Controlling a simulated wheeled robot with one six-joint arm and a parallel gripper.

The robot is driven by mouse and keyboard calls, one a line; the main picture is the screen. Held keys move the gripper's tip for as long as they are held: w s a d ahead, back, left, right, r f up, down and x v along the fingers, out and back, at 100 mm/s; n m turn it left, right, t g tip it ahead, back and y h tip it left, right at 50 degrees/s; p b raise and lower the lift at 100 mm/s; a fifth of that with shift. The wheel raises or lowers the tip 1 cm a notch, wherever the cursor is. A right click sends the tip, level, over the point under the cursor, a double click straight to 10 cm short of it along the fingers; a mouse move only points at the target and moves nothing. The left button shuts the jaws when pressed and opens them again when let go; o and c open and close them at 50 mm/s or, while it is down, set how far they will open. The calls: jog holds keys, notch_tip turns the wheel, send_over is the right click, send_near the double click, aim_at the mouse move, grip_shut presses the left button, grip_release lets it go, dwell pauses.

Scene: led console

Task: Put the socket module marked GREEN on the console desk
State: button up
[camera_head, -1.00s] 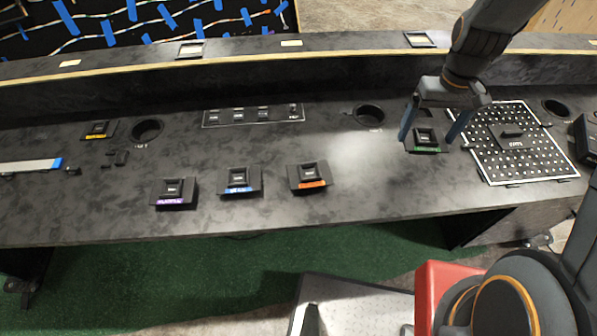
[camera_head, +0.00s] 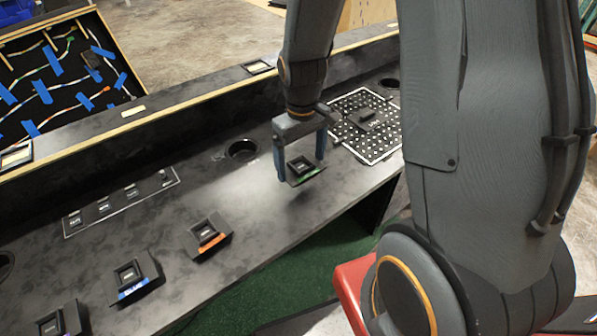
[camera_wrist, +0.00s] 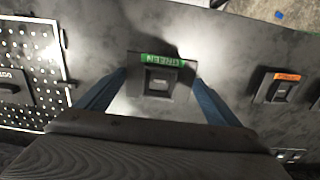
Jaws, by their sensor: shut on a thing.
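The black socket module with the green label (camera_head: 303,168) is between the two blue fingers of my gripper (camera_head: 301,172) in the head view. In the wrist view the module (camera_wrist: 160,77) reads GREEN, with a finger of my gripper (camera_wrist: 158,95) on each side. My gripper is shut on it. A dark shadow lies below the module, so it seems held a little above the dark console desk (camera_head: 235,190). The exact height cannot be told.
A perforated plate (camera_head: 350,135) with a black module lies beyond my gripper. Modules labelled orange (camera_head: 207,236), blue (camera_head: 133,277) and purple (camera_head: 62,322) stand along the front. A round hole (camera_head: 242,150) and a switch strip (camera_head: 120,200) are behind them. A raised ledge (camera_head: 200,125) runs along the back.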

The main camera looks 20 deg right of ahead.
aim_at(301, 167)
jog(key=shift+f+p, duration=0.3)
jog(key=shift+f, duration=2)
jog(key=shift+f, duration=0.1)
jog(key=o, duration=0.9)
notch_tip(301, 167, up, 12)
jog(key=shift+b, duration=0.85)
jog(key=s+m, duration=0.1)
jog(key=s, duration=0.2)
jog(key=s+m, duration=0.1)
jog(key=s, duration=0.2)
jog(key=s+m, duration=0.1)
jog(key=s, duration=0.2)
jog(key=shift+s+d+m+t, duration=0.1)
jog(key=shift+s+m+t, duration=0.05)
jog(key=shift+m+t, duration=0.2)
